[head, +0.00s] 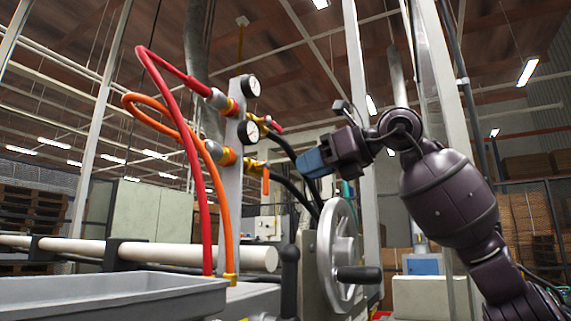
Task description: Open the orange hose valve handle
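The orange hose valve handle (266,183) hangs down from the brass fitting on the right side of the grey upright plate (234,185). The orange hose (222,205) joins the same level of the plate from the left. My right gripper (308,164) is to the right of the handle and slightly higher in the picture, with its blue finger end pointing left. A gap shows between it and the handle. The fingers are seen edge-on, so I cannot tell whether they are apart. My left gripper is not in view.
A red hose (190,140) and a red valve handle (276,126) sit higher on the plate, with two gauges (250,86). Dark hoses (290,185) run behind my gripper. A metal handwheel (337,255) stands below it. A grey tray (110,292) is at lower left.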

